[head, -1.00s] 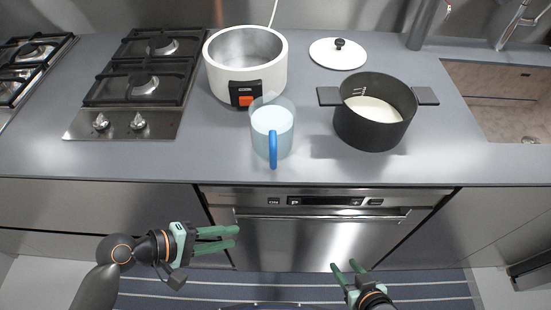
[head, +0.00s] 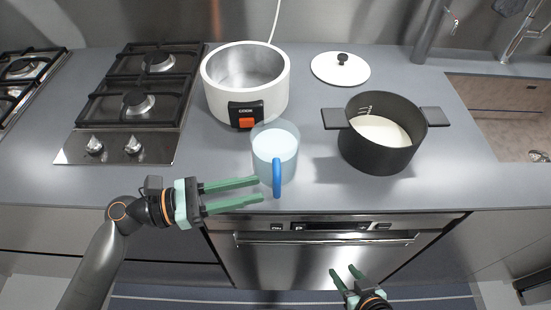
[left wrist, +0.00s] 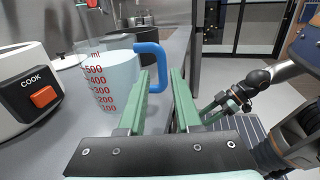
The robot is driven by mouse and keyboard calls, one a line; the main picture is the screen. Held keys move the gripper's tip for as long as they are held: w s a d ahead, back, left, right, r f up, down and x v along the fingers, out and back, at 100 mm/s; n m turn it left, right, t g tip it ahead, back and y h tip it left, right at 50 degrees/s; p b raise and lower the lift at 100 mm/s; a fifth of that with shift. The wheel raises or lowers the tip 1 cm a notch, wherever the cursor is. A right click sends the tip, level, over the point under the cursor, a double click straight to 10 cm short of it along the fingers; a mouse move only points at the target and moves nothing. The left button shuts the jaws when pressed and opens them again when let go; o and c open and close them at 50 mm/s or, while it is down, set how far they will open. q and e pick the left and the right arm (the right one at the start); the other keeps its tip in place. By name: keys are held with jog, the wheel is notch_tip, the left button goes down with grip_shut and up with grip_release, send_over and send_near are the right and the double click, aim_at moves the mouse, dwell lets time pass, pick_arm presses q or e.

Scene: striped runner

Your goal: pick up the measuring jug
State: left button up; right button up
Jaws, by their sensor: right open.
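The measuring jug (head: 268,145) is clear with a blue handle (head: 277,180) and holds a pale liquid. It stands upright on the counter in front of the rice cooker, its handle toward me. My left gripper (head: 260,190) is open, its green fingers reaching toward the handle from the left. My right gripper (head: 346,273) is open and empty, low in front of the oven.
The white rice cooker (head: 220,103) stands behind the jug. A dark pot (head: 375,155) with white contents stands to its right, and a white lid (head: 328,70) lies behind. A gas hob (head: 110,150) is at left, a sink (head: 510,120) at right.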

aim_at(278, 183)
pick_arm(q)
jog(key=shift+r+p+x, duration=0.15)
jog(key=shift+p+x, duration=0.15)
jog(key=shift+x, duration=1.15)
jog(key=shift+r+p+x, duration=0.1)
jog(key=shift+p+x, duration=0.2)
jog(key=shift+x, duration=1.2)
jog(key=shift+s, duration=0.15)
grip_shut()
jog(key=shift+r, duration=0.1)
